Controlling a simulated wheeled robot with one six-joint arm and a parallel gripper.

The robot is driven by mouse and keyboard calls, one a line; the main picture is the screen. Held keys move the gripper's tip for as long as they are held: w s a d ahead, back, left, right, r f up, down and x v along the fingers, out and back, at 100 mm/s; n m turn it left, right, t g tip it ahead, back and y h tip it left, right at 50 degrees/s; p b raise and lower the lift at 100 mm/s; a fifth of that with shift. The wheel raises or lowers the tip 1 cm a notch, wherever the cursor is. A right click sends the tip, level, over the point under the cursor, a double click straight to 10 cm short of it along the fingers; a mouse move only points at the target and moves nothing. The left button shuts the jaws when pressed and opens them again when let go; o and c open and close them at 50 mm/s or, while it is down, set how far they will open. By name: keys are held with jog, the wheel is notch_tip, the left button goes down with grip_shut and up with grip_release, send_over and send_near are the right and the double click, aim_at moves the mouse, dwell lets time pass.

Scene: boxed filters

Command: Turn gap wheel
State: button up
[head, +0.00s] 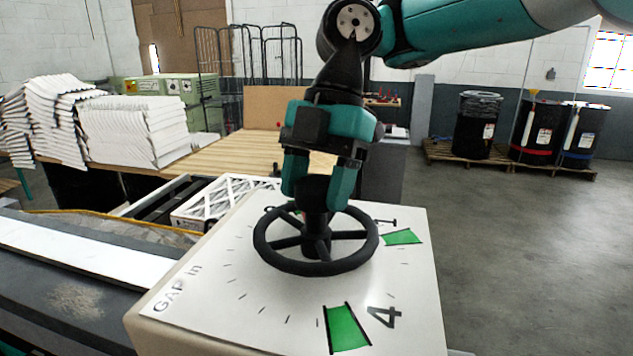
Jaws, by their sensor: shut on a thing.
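The gap wheel (318,266) is a black spoked handwheel lying level above a white dial plate (225,275). The plate is marked "GAP in", with tick marks and the figures 1 and 4. One green patch (347,328) lies by the 4 and another green patch (402,237) lies by the 1. My gripper (318,196) points straight down over the wheel, its two teal fingers shut on the dark upright piece at the wheel's centre. A pointer on the wheel cannot be made out. The far part of the dial is partly hidden by my gripper and the wheel.
A white-framed filter (213,200) lies on the conveyor behind left of the dial box. Pleated stacks (135,130) stand on the wooden table (230,155). Dark drums (478,125) stand on a pallet at the back right. The floor at right is clear.

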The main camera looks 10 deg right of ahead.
jog(key=o, duration=1.2)
jog(key=shift+o, duration=0.2)
jog(key=shift+r, duration=0.1)
jog(key=p+v, duration=0.6)
jog(key=v, duration=0.1)
jog(key=shift+r, duration=0.2)
jog(key=shift+w+d, duration=0.1)
jog(key=shift+w, duration=0.05)
